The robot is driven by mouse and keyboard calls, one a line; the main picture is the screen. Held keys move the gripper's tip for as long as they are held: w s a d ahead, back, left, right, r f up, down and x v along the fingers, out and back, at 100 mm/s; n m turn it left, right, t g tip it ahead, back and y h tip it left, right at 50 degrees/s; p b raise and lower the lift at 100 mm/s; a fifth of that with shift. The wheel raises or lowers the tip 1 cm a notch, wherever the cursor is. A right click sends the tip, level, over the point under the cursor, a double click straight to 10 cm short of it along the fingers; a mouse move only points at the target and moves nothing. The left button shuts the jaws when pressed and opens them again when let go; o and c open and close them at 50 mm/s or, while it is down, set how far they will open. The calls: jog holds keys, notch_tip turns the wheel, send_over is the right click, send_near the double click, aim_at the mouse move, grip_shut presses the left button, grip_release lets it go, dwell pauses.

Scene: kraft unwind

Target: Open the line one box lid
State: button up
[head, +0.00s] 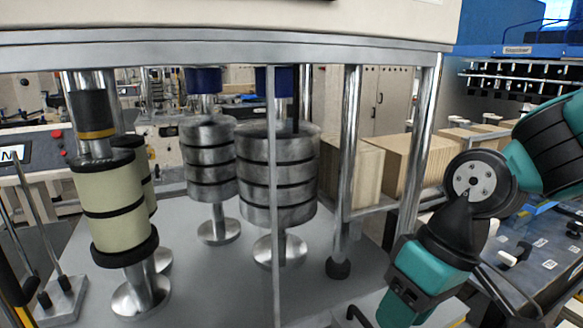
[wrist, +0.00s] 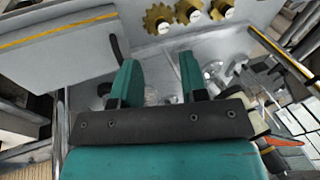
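A pale grey panel (wrist: 65,60) with a yellow stripe fills the upper left of the wrist view. A small black handle-like bar (wrist: 115,48) stands at its right edge; I cannot tell for sure that this is the line one box lid. In the head view a black curved handle (head: 357,316) shows at the bottom edge, on a light grey surface beside my gripper (head: 405,300). In the wrist view my gripper (wrist: 158,66) has its two teal fingers apart with nothing between them. The black bar is close to the left fingertip; contact is unclear.
Steel roller stacks (head: 278,175) and a cream roll (head: 110,205) stand on the grey machine deck. Metal posts (head: 420,140) rise left of my arm. Brass gears (wrist: 188,12) sit at the top of the wrist view. A dark table (head: 540,250) lies at the right.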

jog(key=s+d+b, duration=0.1)
jog(key=s+b, duration=0.1)
jog(key=s, duration=0.5)
notch_tip(320, 180, up, 4)
jog(key=f+m+t+h+p, duration=0.1)
jog(key=h+p, duration=0.3)
jog(key=h, duration=0.2)
send_over(362, 316)
jog(key=s+a, duration=0.2)
jog(key=a, duration=0.1)
jog(key=shift+m+t, duration=0.3)
jog(key=d+f+p, duration=0.1)
jog(key=f, duration=0.4)
jog(key=w+f+p, duration=0.1)
jog(key=f, duration=0.5)
jog(key=d+f+p, duration=0.1)
jog(key=f, duration=0.4)
jog(key=shift+w+d+f, duration=0.25)
jog(key=shift+w+d, duration=0.1)
jog(key=shift+w, duration=0.05)
grip_shut()
